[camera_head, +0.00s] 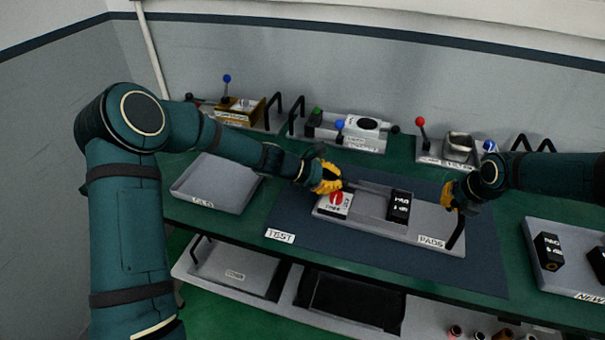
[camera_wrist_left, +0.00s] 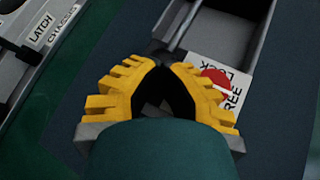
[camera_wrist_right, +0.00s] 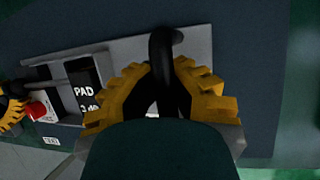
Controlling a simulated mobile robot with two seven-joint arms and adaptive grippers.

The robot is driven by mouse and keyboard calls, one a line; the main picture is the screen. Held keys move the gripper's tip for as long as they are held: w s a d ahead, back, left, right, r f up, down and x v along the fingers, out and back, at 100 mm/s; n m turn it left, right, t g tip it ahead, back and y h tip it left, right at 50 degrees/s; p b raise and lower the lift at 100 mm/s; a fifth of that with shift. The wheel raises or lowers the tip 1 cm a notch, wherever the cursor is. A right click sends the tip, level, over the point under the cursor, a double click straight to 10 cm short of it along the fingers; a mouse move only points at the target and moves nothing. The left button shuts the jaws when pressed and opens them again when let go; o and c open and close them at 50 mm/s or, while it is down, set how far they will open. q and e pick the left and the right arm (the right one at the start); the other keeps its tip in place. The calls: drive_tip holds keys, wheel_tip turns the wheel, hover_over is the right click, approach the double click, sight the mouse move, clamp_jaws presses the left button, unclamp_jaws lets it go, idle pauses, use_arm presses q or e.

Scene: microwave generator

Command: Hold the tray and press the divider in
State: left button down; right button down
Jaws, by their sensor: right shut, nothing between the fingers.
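The grey tray labelled PADS (camera_head: 435,242) lies on the dark mat. A white block with a red mark, lettered LOCK and FREE (camera_head: 335,204), stands at its left end, and a black PAD block (camera_head: 399,206) stands in its middle. My left gripper (camera_head: 338,183) is over the tray's back left corner. In the left wrist view its fingertips (camera_wrist_left: 162,62) meet at the end of a thin rod (camera_wrist_left: 182,28); their grip is hidden. My right gripper (camera_head: 449,205) is shut at the black handle (camera_wrist_right: 161,50) on the tray's right end. I cannot pick out the divider.
An empty grey tray (camera_head: 216,184) lies left of the mat. A tray with black PAD blocks (camera_head: 548,250) is at the right edge. Lever fixtures (camera_head: 345,131) line the back. The mat's front right part is bare.

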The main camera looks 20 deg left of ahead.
use_arm(q)
drive_tip(key=shift+s+d+f, duration=0.1)
drive_tip(key=shift+s+d, duration=0.25)
drive_tip(key=shift+d, duration=0.3)
use_arm(e)
drive_tip(key=shift+a, duration=0.7)
use_arm(q)
drive_tip(key=shift+d, duration=0.15)
use_arm(e)
drive_tip(key=shift+s+a+f, duration=0.1)
drive_tip(key=shift+a, duration=0.2)
use_arm(q)
drive_tip(key=shift+w+a+r, duration=0.2)
drive_tip(key=shift+a+r, duration=0.5)
drive_tip(key=shift+r, duration=0.05)
drive_tip(key=shift+w+a+r, duration=0.1)
drive_tip(key=shift+a+r, duration=0.65)
drive_tip(key=shift+a, duration=0.2)
use_arm(e)
drive_tip(key=shift+d, duration=0.25)
use_arm(q)
drive_tip(key=shift+a, duration=0.1)
drive_tip(key=shift+a+r, duration=0.15)
drive_tip(key=shift+a, duration=0.05)
use_arm(e)
drive_tip(key=shift+d, duration=0.1)
use_arm(q)
drive_tip(key=v, duration=1.1)
drive_tip(key=shift+r, duration=0.15)
